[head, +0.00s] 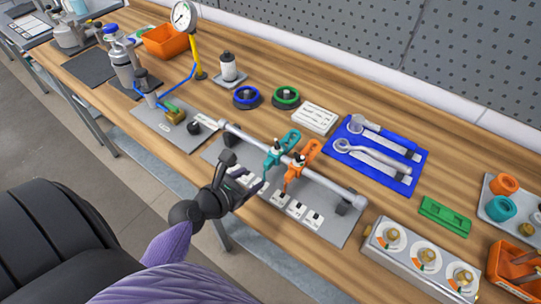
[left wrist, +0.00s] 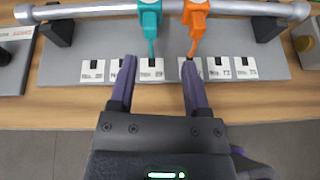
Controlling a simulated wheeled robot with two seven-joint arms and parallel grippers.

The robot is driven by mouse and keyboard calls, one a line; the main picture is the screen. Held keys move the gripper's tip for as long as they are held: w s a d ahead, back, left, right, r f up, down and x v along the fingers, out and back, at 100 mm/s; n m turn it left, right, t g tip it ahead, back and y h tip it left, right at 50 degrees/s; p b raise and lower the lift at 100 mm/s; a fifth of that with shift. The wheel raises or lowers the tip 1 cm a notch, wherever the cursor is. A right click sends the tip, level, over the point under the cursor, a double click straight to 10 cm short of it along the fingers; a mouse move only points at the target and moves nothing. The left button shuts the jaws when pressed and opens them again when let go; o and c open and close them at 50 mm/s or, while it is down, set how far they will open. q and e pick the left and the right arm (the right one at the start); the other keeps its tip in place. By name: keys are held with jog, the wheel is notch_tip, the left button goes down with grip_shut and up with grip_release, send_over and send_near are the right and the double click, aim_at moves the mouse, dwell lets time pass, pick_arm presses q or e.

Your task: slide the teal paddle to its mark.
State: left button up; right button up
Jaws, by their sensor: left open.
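The teal paddle (head: 274,152) hangs on a silver rod (head: 250,142) above a grey base plate. In the left wrist view the teal paddle (left wrist: 150,22) has a thin pointer that ends just above a white label (left wrist: 151,75). The orange paddle (head: 297,168) is close on its right, also on the rod (left wrist: 90,10). My left gripper (head: 245,178) is open and empty, on the near side of the rod. In the left wrist view its fingertips (left wrist: 159,62) are spread either side of the teal pointer, short of the paddle body. My right gripper is out of view.
Several white labels with black squares line the plate's near edge (left wrist: 60,68); their print is too small to read surely. A blue tool mat (head: 345,160) lies right of the rod, and a gauge box (head: 400,265) stands at the front right. Round knobs stand behind.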

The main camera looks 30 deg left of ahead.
aim_at(267, 162)
pick_arm(q)
jog(key=shift+n+y, duration=0.3)
jog(key=shift+n, duration=0.6)
jog(key=b+x, duration=0.1)
jog(key=x, duration=0.4)
jog(key=a+b+x, duration=0.1)
jog(key=x, duration=0.2)
jog(key=shift+w+b, duration=0.35)
jog(key=shift+w, duration=0.05)
jog(key=shift+w+f, duration=0.15)
jog(key=shift+w, duration=0.45)
jog(key=shift+d, duration=0.1)
grip_shut()
